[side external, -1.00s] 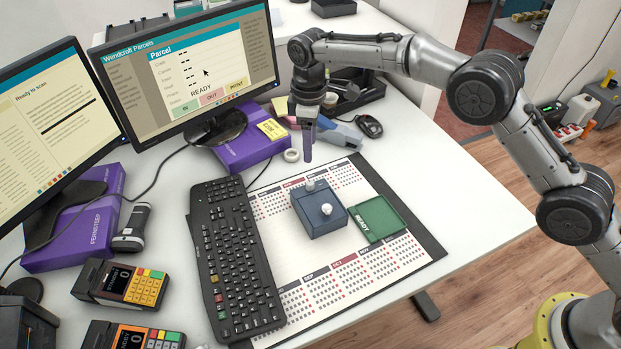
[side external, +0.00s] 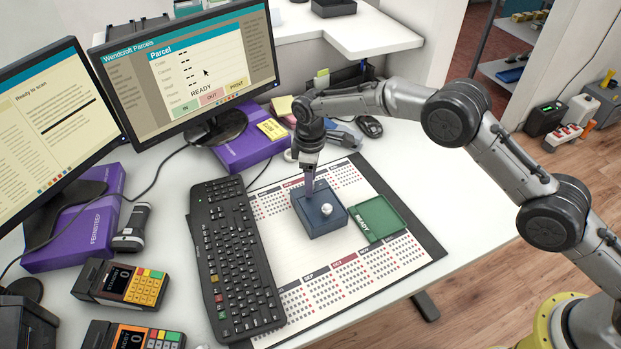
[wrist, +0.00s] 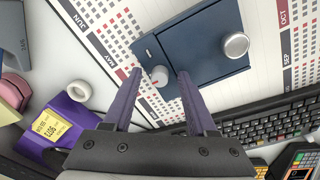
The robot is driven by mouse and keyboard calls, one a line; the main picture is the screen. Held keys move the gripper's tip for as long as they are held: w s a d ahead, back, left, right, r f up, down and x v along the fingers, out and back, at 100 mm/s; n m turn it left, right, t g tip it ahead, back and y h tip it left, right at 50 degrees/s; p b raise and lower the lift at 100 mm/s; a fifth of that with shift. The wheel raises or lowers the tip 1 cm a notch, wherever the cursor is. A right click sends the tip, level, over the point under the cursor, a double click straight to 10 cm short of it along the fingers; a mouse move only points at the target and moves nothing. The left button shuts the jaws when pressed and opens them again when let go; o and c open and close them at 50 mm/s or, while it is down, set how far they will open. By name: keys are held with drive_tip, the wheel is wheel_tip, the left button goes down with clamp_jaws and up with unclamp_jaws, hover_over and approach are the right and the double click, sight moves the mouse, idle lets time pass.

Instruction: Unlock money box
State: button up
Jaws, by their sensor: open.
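The blue money box (side external: 317,216) sits on the calendar desk mat, with a round silver knob (side external: 326,209) on its top. In the wrist view the box (wrist: 192,45) shows the silver knob (wrist: 236,45) and a smaller grey-white dial with a red mark (wrist: 160,76). My gripper (side external: 309,190) is at the far-left part of the box in the side view, hiding the dial there. In the wrist view my gripper's purple fingers (wrist: 160,78) are open, one on each side of the dial. I cannot tell whether they touch it.
A green tray marked READY (side external: 379,217) lies right of the box. A black keyboard (side external: 236,258) is to its left. A purple carton (side external: 243,150), a white tape roll (wrist: 79,91) and a black mouse (side external: 369,126) are behind. The mat's front (side external: 330,308) is clear.

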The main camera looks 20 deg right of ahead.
clamp_jaws()
idle(0.5)
drive_tip(key=m, duration=0.8)
drive_tip(key=shift+a+m, duration=0.1)
drive_tip(key=shift+m, duration=0.2)
drive_tip(key=m, duration=0.4)
drive_tip(key=shift+g, duration=0.3)
drive_tip(key=shift+w+r+m, duration=0.1)
drive_tip(key=shift+m, duration=1.8)
